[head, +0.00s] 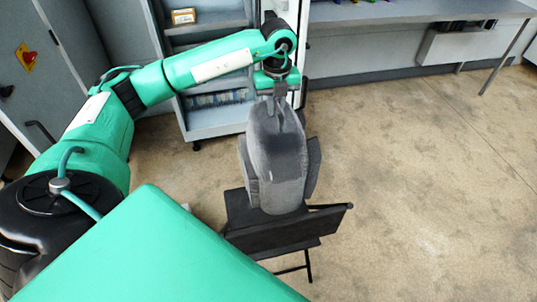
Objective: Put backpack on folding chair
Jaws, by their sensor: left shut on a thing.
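The grey backpack (277,160) is upright in the middle of the head view. My left gripper (277,92) is above it and shut on its top. The black folding chair (270,237) stands below, with its backrest towards me. The backpack's lower part is over the chair seat and overlaps it in the picture. I cannot tell whether its bottom touches the seat, since the chair hides part of that area. My right gripper is not in view.
An open grey cabinet (215,118) with shelves stands behind my left arm. A long workbench (410,10) runs along the back wall. A grey cabinet with a red switch (27,57) is at the left. The floor (430,190) to the right is clear.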

